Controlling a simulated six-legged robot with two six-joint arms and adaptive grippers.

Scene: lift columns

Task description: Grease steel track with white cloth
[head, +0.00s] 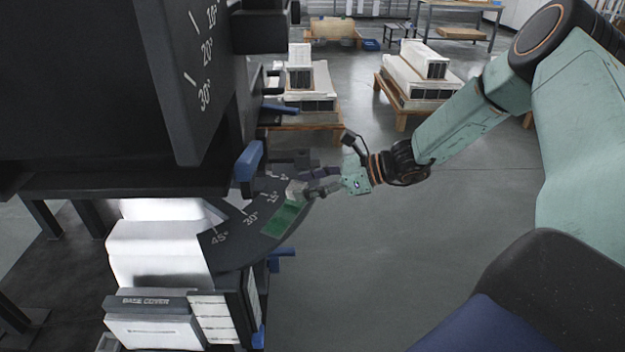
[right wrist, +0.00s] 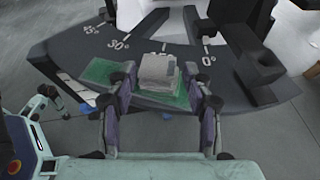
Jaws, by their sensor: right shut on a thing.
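The steel track (head: 232,240) is a dark curved plate with white angle marks, below the big dark housing in the head view. It also spans the right wrist view (right wrist: 70,55). A green patch (head: 284,218) lies along its surface; in the right wrist view green (right wrist: 98,70) shows on both sides of the cloth. My right gripper (head: 307,189) is shut on a whitish folded cloth (right wrist: 157,70), held over the green patch. Whether the cloth presses on the track is hard to tell.
Blue handles (head: 248,161) stick out beside the track. A dark block (right wrist: 262,66) stands on the track's right part in the right wrist view. A box marked "BASE COVER" (head: 150,303) is below left. Pallets with white units (head: 425,72) stand behind; the floor at right is clear.

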